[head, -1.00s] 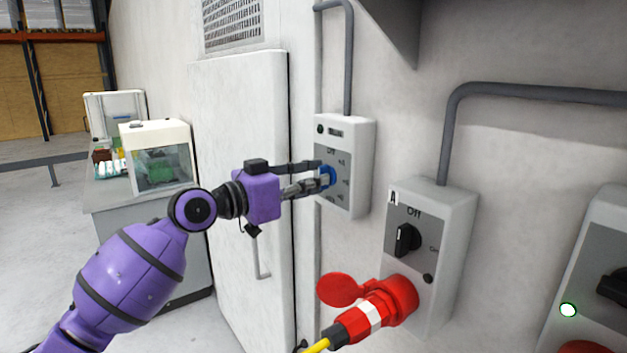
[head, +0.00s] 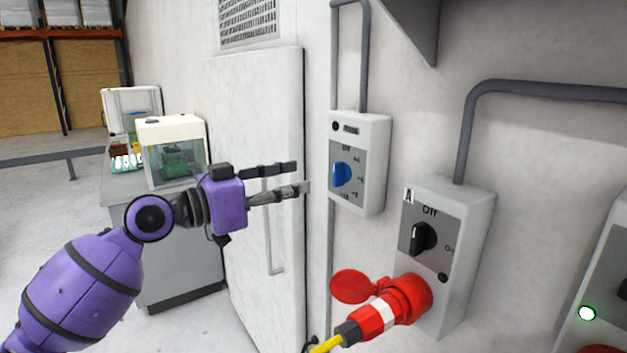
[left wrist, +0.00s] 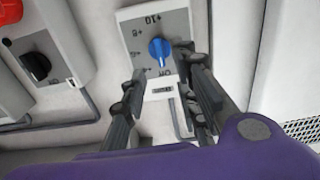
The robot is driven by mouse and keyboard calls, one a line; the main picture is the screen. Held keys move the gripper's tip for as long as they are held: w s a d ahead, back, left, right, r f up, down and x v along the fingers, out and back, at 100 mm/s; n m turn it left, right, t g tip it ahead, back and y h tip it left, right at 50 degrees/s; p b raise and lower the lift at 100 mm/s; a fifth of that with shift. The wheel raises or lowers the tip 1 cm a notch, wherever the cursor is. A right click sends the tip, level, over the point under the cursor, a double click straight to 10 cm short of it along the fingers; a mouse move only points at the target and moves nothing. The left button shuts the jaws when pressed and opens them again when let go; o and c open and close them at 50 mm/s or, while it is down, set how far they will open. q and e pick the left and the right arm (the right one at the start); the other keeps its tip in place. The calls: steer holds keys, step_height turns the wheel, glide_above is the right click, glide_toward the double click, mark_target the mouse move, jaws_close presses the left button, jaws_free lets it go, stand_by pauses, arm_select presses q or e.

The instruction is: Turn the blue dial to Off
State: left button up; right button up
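The blue dial (head: 341,174) is on the grey face of a white wall box (head: 375,165) with an Off label above it and number marks around it. In the left wrist view the dial (left wrist: 160,51) shows upside down, and its pale pointer mark appears turned toward the Off label. My left gripper (head: 301,178) is open and empty, its two fingers level with the dial but apart from it, to its left. In the left wrist view the fingertips (left wrist: 160,62) frame the dial from either side. My right gripper is not in view.
A second box (head: 470,220) with a black switch (head: 424,238) and a red plug (head: 385,310) is at lower right. A white door (head: 255,120) with a handle is behind my gripper. A bench (head: 165,235) with a glass-fronted case stands at left.

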arm_select(q)
steer(key=shift+v, duration=1.55)
